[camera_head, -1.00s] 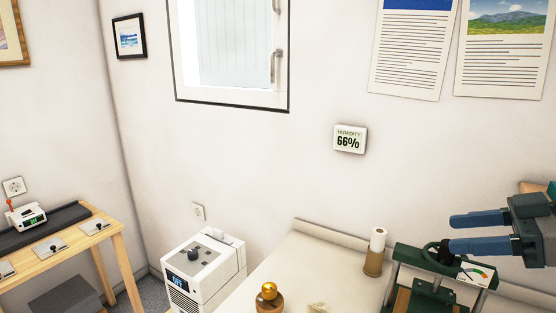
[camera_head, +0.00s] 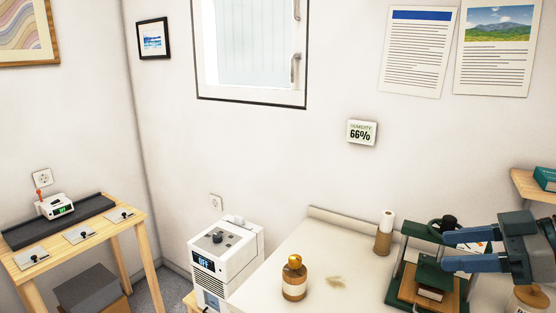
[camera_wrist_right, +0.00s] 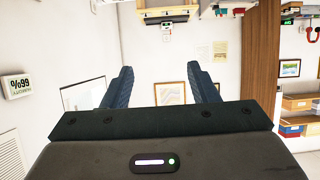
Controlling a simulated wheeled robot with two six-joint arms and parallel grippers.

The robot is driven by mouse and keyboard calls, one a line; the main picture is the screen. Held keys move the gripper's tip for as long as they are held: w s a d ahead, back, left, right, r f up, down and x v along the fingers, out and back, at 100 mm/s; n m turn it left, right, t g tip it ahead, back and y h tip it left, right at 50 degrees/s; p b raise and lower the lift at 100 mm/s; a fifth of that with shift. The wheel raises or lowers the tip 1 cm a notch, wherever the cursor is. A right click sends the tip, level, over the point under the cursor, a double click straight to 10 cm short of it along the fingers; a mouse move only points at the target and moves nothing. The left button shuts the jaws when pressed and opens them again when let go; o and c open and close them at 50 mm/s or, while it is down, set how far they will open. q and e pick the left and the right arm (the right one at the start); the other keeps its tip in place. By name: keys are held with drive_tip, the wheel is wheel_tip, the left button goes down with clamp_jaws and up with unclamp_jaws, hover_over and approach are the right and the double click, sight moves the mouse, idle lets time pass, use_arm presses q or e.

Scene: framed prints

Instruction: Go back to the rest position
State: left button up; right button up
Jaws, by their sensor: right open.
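My right gripper (camera_head: 446,251) comes in from the right edge of the head view, its two blue fingers spread apart and pointing left. It is open, with nothing between the fingers. In the head view it overlaps the green press (camera_head: 438,228) on the white table. In the right wrist view the same open fingers (camera_wrist_right: 160,88) show with only the far wall and framed prints (camera_wrist_right: 170,93) beyond them. My left gripper is in neither view.
A wooden bench (camera_head: 131,229) stands at far left. A humidity display (camera_head: 361,132) reads 66%.

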wheel_tip(320, 180, down, 29)
drive_tip(key=s+a+m+h, duration=0.2)
drive_tip(key=s+m+h, duration=0.1)
drive_tip(key=h, duration=0.2)
drive_tip(key=s+d+f+m+g+h, duration=0.1)
drive_tip(key=s+f+m+g+h, duration=0.2)
drive_tip(key=s+f+m+h, duration=0.85)
wheel_tip(320, 180, down, 28)
drive_tip(key=s+d+f+n+g+y+b, duration=0.1)
drive_tip(key=s+d+n+y+b, duration=0.1)
drive_tip(key=d+n+y+b, duration=0.15)
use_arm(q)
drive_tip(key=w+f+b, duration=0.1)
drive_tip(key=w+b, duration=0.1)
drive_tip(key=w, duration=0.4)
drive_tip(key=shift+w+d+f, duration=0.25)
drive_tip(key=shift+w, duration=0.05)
use_arm(e)
drive_tip(key=s+f, duration=0.6)
drive_tip(key=f, duration=0.6)
drive_tip(key=s+f+g+y, duration=0.1)
drive_tip(key=s+f, duration=0.6)
drive_tip(key=f, duration=0.5)
drive_tip(key=shift+s+d, duration=0.15)
drive_tip(key=shift+d, duration=0.15)
